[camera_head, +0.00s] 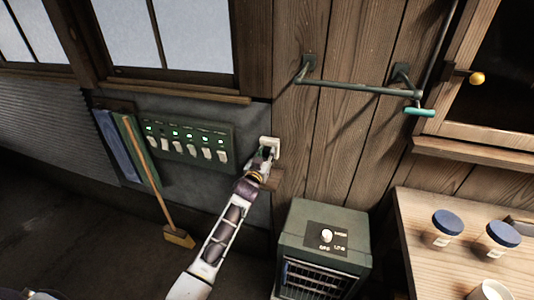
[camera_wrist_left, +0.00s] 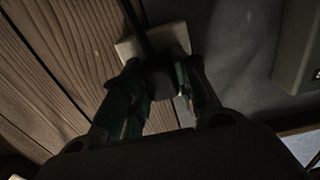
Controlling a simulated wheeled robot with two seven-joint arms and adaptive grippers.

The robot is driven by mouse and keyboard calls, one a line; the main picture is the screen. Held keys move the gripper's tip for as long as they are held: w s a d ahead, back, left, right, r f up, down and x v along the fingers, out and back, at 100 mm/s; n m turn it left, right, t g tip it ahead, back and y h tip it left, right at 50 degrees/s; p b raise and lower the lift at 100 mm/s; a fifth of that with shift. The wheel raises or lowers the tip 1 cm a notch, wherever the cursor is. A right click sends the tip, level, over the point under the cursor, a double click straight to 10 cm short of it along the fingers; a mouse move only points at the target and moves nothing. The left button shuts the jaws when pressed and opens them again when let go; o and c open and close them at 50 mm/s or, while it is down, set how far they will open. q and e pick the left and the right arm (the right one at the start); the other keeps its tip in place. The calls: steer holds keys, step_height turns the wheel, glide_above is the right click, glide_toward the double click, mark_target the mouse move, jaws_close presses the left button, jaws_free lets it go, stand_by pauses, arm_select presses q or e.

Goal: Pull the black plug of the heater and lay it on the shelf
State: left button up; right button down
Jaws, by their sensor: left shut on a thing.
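The heater (camera_head: 313,221) is a dark green box with a knob and a front grille, standing by the wooden wall. The pale wall socket (camera_head: 274,143) is above and left of it. My left gripper (camera_head: 264,153) is at the socket, shut on the black plug. In the left wrist view the dark plug (camera_wrist_left: 160,82) sits between the green fingers, in front of the socket plate (camera_wrist_left: 129,47). Whether its pins are in the socket is hidden. A small wooden shelf (camera_head: 276,179) is just below the socket, partly behind my gripper. My right gripper is out of view.
A green switch panel (camera_head: 188,142) with several lit switches is left of the socket. A broom (camera_head: 151,183) leans further left. A wall rail (camera_head: 355,88) is at upper right. A wooden table (camera_head: 418,243) with blue-lidded jars (camera_head: 441,228) is at lower right.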

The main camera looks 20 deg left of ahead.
mark_target(266, 154)
arm_select(q)
jaws_close()
steer(key=shift+s, duration=0.4)
steer(key=shift+s+p, duration=0.2)
steer(key=shift+p, duration=0.15)
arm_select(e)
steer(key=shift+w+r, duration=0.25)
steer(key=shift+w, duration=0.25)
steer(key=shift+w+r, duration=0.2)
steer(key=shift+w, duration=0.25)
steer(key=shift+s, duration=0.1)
arm_select(q)
steer(key=shift+s+p, duration=0.35)
steer(key=shift+s, duration=0.25)
steer(key=shift+s+p, duration=0.35)
steer(key=shift+s, duration=0.4)
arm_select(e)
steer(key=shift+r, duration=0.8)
arm_select(q)
steer(key=shift+s+a, duration=0.1)
steer(key=shift+s, duration=0.1)
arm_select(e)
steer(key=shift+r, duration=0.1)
